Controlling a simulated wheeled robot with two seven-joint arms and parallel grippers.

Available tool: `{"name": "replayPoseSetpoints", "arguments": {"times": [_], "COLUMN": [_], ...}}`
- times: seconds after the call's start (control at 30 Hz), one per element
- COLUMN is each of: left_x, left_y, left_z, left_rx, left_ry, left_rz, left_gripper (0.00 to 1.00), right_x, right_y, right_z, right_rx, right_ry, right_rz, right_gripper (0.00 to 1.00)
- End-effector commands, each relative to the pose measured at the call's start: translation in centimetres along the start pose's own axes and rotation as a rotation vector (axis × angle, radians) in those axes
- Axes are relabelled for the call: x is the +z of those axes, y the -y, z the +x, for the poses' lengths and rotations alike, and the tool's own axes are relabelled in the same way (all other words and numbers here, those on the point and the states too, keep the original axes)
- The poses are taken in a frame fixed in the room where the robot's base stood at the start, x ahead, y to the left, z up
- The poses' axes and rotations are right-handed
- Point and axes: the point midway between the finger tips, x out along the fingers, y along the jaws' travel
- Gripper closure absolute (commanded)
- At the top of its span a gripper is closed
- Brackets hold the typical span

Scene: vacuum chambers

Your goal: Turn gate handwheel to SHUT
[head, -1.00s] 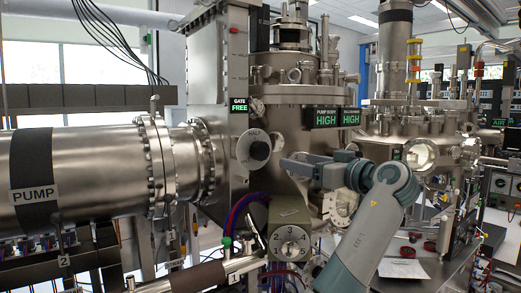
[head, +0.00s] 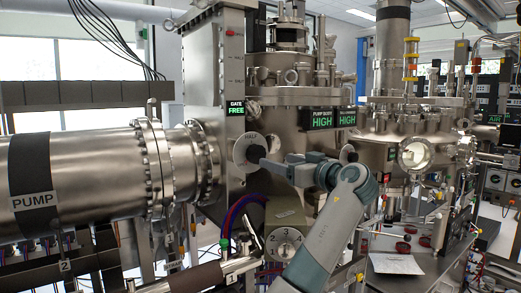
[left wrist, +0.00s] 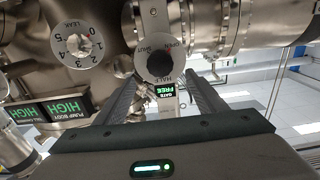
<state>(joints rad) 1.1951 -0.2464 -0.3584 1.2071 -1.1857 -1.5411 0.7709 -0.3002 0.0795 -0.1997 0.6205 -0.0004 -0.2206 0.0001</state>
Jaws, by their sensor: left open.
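The gate handwheel is a black round knob (head: 255,154) on a pale round dial plate (head: 240,146), on the side of the tall steel gate housing. In the left wrist view the knob (left wrist: 160,65) is at top centre, and its plate reads OPEN, SHUT and HALF. My left gripper (head: 266,164) reaches in from the right of the knob in the head view. In the wrist view its two fingers (left wrist: 162,80) are spread wide, with the knob between and just beyond their tips. No grip on it shows. My right gripper is not in view.
A small sign (head: 236,108) reads GATE FREE above the dial. A numbered leak dial (head: 286,244) sits below my arm, with red and blue cables (head: 236,212) beside it. The large PUMP pipe (head: 85,175) fills the left. Display signs (head: 320,118) read HIGH.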

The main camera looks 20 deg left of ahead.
Motion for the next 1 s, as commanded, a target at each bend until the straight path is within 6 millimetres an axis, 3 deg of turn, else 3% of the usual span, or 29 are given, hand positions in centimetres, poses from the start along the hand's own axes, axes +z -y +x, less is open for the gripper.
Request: {"name": "replayPoseSetpoints", "arguments": {"times": [0.03,0.3,0.5,0.7,1.0], "left_x": [-0.4,-0.5,-0.3,-0.1,0.1], "left_y": [0.1,0.1,0.0,0.0,0.0], "left_z": [1.1,5.9,8.6,9.9,10.1], "left_rx": [-0.003,-0.002,-0.001,0.0,0.001], "left_ry": [0.001,0.001,0.001,0.0,0.001], "left_rz": [0.004,0.004,0.003,0.002,0.001], "left_gripper": [0.36,0.36,0.36,0.36,0.36], "right_x": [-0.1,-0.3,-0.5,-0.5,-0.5], "right_y": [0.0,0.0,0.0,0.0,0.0], "right_z": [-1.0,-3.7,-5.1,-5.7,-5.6], "right_rx": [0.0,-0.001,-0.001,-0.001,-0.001], "right_ry": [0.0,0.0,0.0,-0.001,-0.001], "right_rz": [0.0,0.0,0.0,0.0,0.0], "right_gripper": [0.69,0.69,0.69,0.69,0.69]}}
